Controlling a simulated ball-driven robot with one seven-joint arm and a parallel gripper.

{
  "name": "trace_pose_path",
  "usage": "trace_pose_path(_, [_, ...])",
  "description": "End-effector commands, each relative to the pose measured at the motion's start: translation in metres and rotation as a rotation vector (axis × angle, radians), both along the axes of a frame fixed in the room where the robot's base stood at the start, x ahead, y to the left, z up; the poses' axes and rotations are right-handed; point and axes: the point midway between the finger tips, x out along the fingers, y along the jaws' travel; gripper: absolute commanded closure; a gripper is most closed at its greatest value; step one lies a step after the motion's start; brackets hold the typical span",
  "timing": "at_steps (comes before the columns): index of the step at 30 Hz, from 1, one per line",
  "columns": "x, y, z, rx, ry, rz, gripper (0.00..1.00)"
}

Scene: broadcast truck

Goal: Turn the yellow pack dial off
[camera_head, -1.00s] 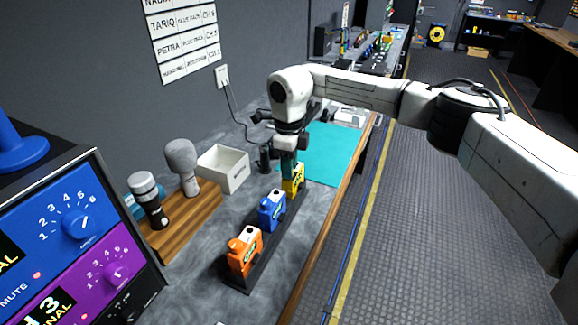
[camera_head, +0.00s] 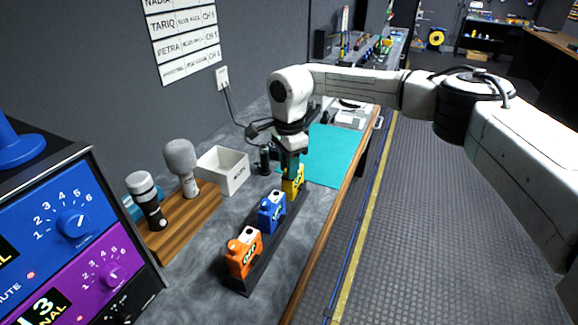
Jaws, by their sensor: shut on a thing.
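The yellow pack (camera_head: 292,184) stands at the far end of the dark rack (camera_head: 262,262), behind the blue pack (camera_head: 271,211) and the orange pack (camera_head: 243,253). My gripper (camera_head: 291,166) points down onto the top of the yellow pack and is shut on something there. The dial on the yellow pack is hidden by my fingers, so its setting cannot be seen.
A teal mat (camera_head: 328,155) lies behind the rack. A white box (camera_head: 223,169) and a wooden stand (camera_head: 184,222) with two microphones are to the left. A blue and purple panel (camera_head: 75,245) stands at front left. The aisle at right is clear.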

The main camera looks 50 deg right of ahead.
Motion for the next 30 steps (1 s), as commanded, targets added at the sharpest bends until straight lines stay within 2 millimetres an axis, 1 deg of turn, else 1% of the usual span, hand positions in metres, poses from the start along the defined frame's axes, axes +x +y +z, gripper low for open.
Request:
trace_pose_path(6, [0.0002, 0.0004, 0.0005, 0.001, -0.001, 0.052, 1.00])
trace_pose_path(20, [0.0001, 0.0001, 0.0006, 0.000, 0.000, 0.062, 1.00])
trace_pose_path(21, [0.0001, 0.0001, 0.0006, 0.000, 0.000, 0.061, 0.70])
trace_pose_path(28, [0.0001, -0.0001, 0.0004, 0.000, 0.000, 0.061, 0.48])
trace_pose_path(30, [0.0000, -0.0001, 0.0003, 0.000, 0.000, 0.061, 0.46])
